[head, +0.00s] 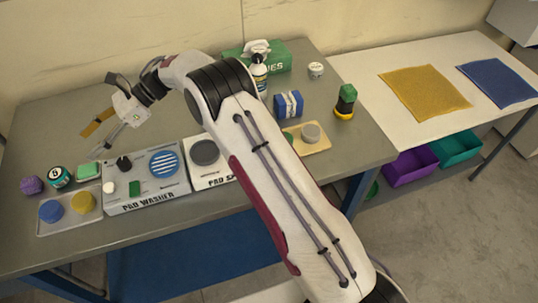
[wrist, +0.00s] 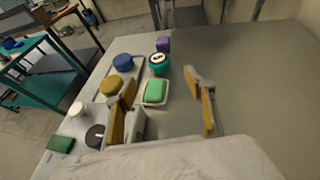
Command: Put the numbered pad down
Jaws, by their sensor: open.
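The numbered pad (head: 56,181), a teal round piece with a white-and-black 8 on top, rests on the grey bench at the left, just behind the tray of pads. It also shows in the wrist view (wrist: 158,69), upright beyond the green block. My gripper (head: 92,142) is open and empty above the bench, behind and to the right of the numbered pad and apart from it. In the wrist view my gripper (wrist: 162,84) has its two tan-padded fingers wide apart, with nothing between them touching either finger.
A purple piece (head: 32,185) sits beside the numbered pad, and a green block (head: 88,171) lies in a small dish. The tray (head: 68,225) holds blue and yellow pads. The pad washer (head: 146,204) stands to the right. The bench's back left is clear.

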